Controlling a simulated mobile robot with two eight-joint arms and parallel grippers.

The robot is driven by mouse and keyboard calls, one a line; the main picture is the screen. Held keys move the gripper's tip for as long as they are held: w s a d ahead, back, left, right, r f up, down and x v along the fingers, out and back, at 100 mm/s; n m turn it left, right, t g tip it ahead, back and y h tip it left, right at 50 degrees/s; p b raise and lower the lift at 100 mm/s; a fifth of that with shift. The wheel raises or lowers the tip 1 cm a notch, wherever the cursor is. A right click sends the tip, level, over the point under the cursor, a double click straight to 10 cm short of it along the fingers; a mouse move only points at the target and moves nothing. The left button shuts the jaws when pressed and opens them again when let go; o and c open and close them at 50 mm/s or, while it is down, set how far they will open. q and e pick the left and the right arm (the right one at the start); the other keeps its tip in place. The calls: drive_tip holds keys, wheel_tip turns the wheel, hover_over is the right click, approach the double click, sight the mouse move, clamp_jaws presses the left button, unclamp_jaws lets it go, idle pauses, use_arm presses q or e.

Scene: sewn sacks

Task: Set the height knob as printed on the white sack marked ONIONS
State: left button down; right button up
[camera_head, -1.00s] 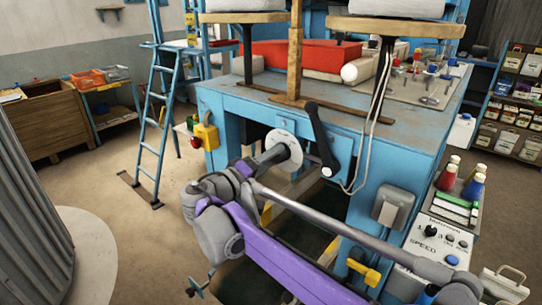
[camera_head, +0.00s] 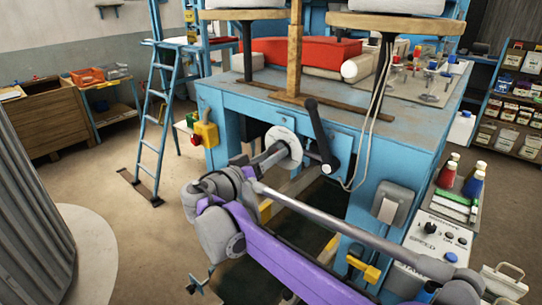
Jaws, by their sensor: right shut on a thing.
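A round white dial (camera_head: 284,147) is on the front of the blue machine, left of a black crank handle. My right gripper (camera_head: 272,156) reaches to it from below left, with its fingers at the dial's face. It is shut on what seems to be the height knob at the dial's centre; the fingers hide the knob, and I cannot read any marks or pointer. Pale sacks (camera_head: 382,7) show only their lower edges at the top, and no ONIONS lettering can be seen. My left gripper is out of view.
The black crank (camera_head: 321,138) hangs close to the right of the dial. A yellow box with a red button (camera_head: 205,136) is to the left. A SPEED panel (camera_head: 436,240) is at lower right.

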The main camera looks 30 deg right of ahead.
idle(0.5)
drive_tip(key=o, duration=1.4)
drive_tip(key=shift+c, duration=0.2)
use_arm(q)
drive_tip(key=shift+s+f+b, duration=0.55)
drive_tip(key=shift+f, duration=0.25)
use_arm(e)
drive_tip(key=v, duration=1.1)
